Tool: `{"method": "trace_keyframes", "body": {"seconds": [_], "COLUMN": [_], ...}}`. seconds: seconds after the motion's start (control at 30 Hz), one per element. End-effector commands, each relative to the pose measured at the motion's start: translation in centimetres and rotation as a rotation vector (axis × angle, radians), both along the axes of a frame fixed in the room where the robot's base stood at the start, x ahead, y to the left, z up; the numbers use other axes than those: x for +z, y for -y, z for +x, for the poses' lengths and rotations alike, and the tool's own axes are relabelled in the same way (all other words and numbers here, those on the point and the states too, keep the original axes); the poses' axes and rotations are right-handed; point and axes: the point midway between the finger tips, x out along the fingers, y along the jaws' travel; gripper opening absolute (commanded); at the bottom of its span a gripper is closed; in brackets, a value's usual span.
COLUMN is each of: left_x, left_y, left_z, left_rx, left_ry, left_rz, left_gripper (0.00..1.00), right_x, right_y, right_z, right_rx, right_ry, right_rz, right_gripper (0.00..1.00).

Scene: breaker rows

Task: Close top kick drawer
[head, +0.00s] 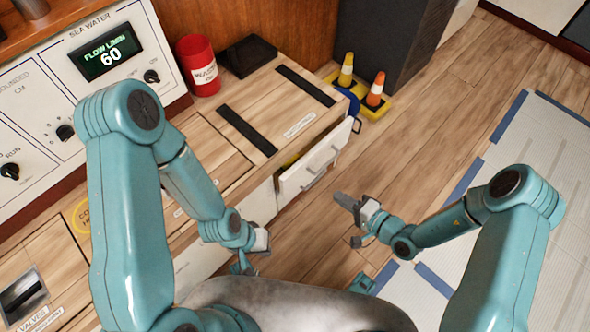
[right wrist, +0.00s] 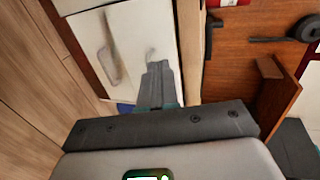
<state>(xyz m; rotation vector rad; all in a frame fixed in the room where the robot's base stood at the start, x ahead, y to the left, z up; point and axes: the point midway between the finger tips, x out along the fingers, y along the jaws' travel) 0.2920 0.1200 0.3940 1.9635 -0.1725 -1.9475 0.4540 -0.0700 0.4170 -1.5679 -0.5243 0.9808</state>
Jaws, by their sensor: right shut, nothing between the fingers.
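The top kick drawer (head: 315,163) is a white-fronted drawer with a light handle, low under the wooden counter. It stands part-way open, and something yellow shows inside it. Its white front and handle also show in the right wrist view (right wrist: 129,40). My right gripper (head: 341,199) is shut and empty, in front of the drawer and apart from it in the head view. Its closed fingers show in the right wrist view (right wrist: 158,82), pointing towards the white front; I cannot tell the gap. My left gripper (head: 244,264) is low beside the cabinet, its jaws unclear.
Orange and yellow cones (head: 375,90) stand on the floor beyond the drawer. The wooden floor (head: 420,140) right of the drawer is clear.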

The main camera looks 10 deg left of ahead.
Motion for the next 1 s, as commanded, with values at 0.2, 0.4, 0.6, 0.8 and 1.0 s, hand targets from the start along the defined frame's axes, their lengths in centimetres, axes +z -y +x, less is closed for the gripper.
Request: {"method": "trace_keyframes", "body": {"seconds": [0.2,0.4,0.6,0.8,1.0], "left_x": [-0.8,-2.1,-3.3,-4.0,-4.1], "left_y": [-0.1,-0.2,-0.4,-0.6,-0.7], "left_z": [-0.1,0.1,0.3,0.5,0.6], "left_rx": [0.003,0.008,0.018,0.026,0.028], "left_ry": [0.001,0.003,0.008,0.011,0.012], "left_rz": [0.002,0.003,0.005,0.006,0.006], "left_gripper": [0.0,0.0,0.0,0.0,0.0], "right_x": [-0.9,-2.3,-3.4,-3.2,-3.0], "right_y": [-1.0,-4.2,-7.6,-9.9,-10.7], "right_z": [1.2,3.5,5.9,7.5,8.0], "right_rx": [-0.011,-0.012,-0.01,-0.011,-0.011], "right_ry": [0.008,0.009,0.009,0.006,0.004], "right_rz": [-0.002,-0.003,-0.002,-0.002,-0.002], "right_gripper": [0.0,0.0,0.0,0.0,0.0]}}
